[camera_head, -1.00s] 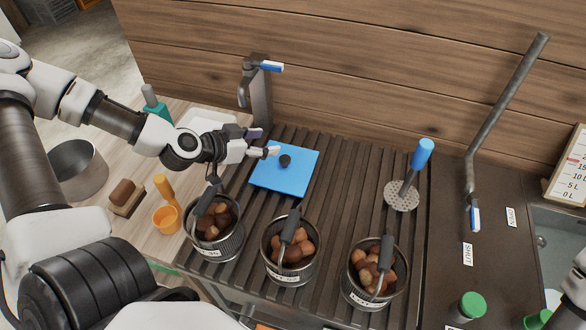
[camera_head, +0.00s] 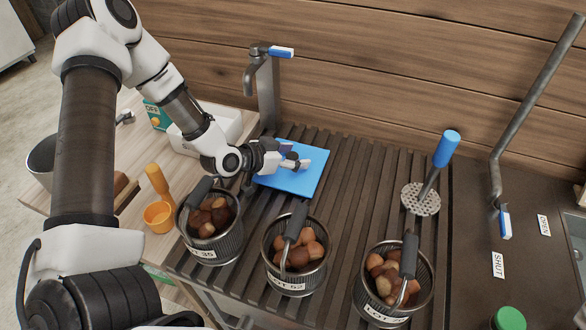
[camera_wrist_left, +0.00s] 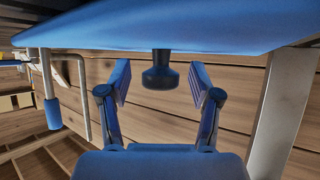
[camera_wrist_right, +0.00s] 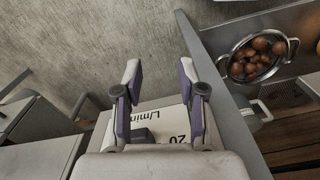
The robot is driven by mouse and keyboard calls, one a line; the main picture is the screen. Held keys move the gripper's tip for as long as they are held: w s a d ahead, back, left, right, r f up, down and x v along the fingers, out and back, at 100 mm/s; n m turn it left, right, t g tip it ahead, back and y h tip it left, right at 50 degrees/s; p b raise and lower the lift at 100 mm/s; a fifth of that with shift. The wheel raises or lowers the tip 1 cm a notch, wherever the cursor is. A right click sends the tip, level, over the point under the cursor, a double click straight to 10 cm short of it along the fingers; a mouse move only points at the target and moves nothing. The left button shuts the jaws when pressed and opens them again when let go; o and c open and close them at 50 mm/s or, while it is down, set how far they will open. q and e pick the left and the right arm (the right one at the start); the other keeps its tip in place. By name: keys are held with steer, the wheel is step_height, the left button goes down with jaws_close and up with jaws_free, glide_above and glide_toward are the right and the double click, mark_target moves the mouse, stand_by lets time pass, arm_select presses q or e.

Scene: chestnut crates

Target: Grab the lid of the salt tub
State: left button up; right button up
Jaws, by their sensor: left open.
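The blue square lid (camera_head: 292,182) with a dark knob lies flat on the slatted rack, below the tap. My left gripper (camera_head: 297,161) is over it, low at the knob, and hides most of the knob. In the left wrist view the blue lid (camera_wrist_left: 170,30) spans the top, and its dark knob (camera_wrist_left: 160,75) is between the two open fingers (camera_wrist_left: 160,84), with a gap on both sides. Whether a tub is under the lid cannot be told. My right gripper (camera_wrist_right: 160,98) is open and empty in its wrist view.
Three wire baskets of chestnuts, (camera_head: 210,243), (camera_head: 296,276) and (camera_head: 393,302), stand along the rack's front. A tap (camera_head: 265,85) rises behind the lid. A blue-handled skimmer (camera_head: 422,200) lies to the right. A white container (camera_head: 222,122) and an orange scoop (camera_head: 160,215) are left.

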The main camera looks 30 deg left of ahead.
arm_select(q)
steer(key=shift+s+r, duration=0.1)
steer(key=shift+s, duration=0.05)
jaws_close()
